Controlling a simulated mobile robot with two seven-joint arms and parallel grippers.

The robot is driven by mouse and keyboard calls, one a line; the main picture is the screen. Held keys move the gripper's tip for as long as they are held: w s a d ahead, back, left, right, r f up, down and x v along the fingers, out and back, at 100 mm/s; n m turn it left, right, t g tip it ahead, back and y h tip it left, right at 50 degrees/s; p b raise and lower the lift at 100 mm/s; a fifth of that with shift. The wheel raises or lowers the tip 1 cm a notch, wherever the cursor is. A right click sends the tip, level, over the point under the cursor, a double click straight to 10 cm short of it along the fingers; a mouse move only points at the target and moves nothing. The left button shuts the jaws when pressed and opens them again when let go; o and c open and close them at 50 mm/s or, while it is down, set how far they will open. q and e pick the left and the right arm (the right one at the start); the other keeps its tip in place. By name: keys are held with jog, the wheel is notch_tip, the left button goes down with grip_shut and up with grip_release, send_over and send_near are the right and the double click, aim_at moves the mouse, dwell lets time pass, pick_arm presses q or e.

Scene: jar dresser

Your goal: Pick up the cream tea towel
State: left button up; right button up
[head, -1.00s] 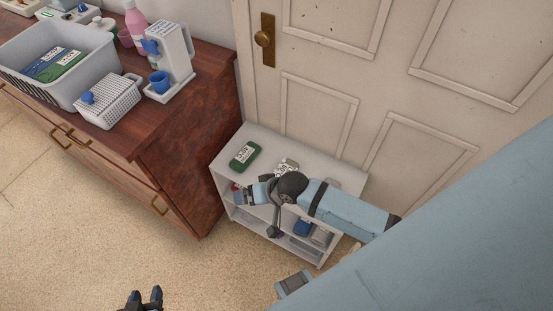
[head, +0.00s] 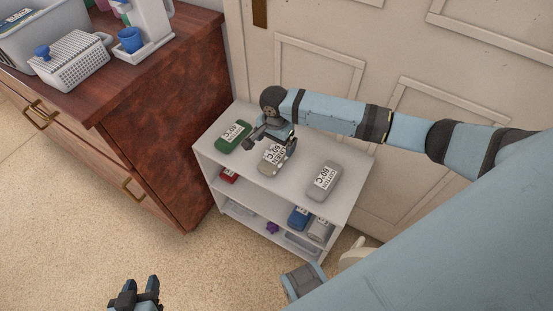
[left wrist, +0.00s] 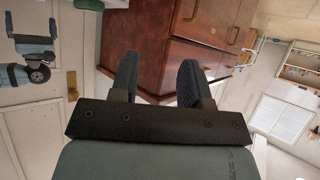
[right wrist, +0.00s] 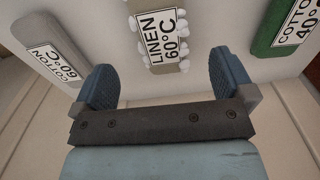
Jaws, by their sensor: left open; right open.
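The cream tea towel (head: 272,158) is a small rolled bundle with a "LINEN 60°C" label, lying on top of the white shelf unit. My right gripper (head: 270,138) is over it in the head view and partly hides it. In the right wrist view, the cream tea towel (right wrist: 158,38) shows beyond and between the open fingers of my right gripper (right wrist: 165,82), apart from them. My left gripper (head: 140,288) is open and empty over the floor at the lower left. The left wrist view shows its open fingers (left wrist: 158,80) with nothing between them.
A green bundle (head: 233,136) and a grey "COTTON 60°C" bundle (head: 323,180) flank the towel on the white shelf unit (head: 345,208). Lower shelves hold red, blue and grey items. A brown dresser (head: 165,115) stands left; a panelled door (head: 325,85) is close behind.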

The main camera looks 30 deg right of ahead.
aim_at(276, 155)
notch_tip(276, 155, down, 8)
jog(key=shift+w+d+f+b, duration=0.1)
jog(key=shift+b, duration=1.1)
jog(key=c, duration=0.9)
